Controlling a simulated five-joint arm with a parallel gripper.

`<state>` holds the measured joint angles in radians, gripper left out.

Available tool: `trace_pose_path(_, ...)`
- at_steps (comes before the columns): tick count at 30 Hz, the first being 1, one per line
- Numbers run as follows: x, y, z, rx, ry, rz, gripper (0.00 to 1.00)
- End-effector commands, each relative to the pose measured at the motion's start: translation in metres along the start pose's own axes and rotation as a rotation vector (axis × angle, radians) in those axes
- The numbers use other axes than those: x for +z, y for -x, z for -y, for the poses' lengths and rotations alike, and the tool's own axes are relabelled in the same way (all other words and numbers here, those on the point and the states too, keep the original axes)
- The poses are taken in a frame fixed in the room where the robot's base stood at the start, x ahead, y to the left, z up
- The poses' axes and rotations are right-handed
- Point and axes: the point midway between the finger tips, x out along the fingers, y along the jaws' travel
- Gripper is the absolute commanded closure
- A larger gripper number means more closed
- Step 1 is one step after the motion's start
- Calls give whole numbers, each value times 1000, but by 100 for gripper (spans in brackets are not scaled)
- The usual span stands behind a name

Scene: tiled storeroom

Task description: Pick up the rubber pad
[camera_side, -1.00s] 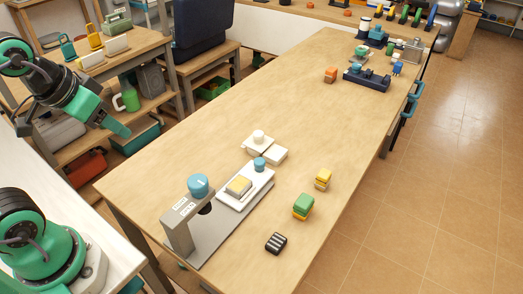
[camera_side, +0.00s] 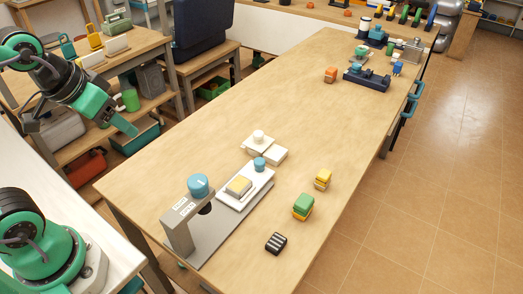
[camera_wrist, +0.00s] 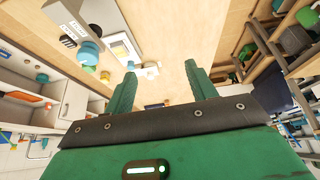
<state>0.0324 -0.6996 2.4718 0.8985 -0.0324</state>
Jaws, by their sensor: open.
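A small black block with pale stripes (camera_side: 276,243), which looks like the rubber pad, lies on the wooden table near its front right edge. In the wrist view the striped block (camera_wrist: 68,42) shows at the upper left, beside a grey press. My gripper (camera_side: 133,131) is at the left, raised beyond the table's left edge, far from the block. In the wrist view my gripper (camera_wrist: 160,70) has its two green fingers apart with nothing between them.
A grey press with a blue knob (camera_side: 198,186) stands left of the striped block. A white plate (camera_side: 232,201) bears a yellow-topped piece. A green-and-yellow stack (camera_side: 303,206) and a yellow stack (camera_side: 322,179) stand behind the block. The table's middle (camera_side: 270,110) is clear.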

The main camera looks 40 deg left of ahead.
Motion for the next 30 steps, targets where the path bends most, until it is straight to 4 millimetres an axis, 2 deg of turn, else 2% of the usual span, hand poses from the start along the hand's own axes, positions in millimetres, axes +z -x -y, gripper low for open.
trace_pose_path(8, -27, -18, -32, 42, 5, 81, 44)
trace_pose_path(18, -55, -55, -93, 73, 13, 198, 44)
trace_pose_path(25, -62, -86, -143, 74, 14, 275, 44)
trace_pose_path(30, -58, -111, -182, 64, 11, 331, 44)
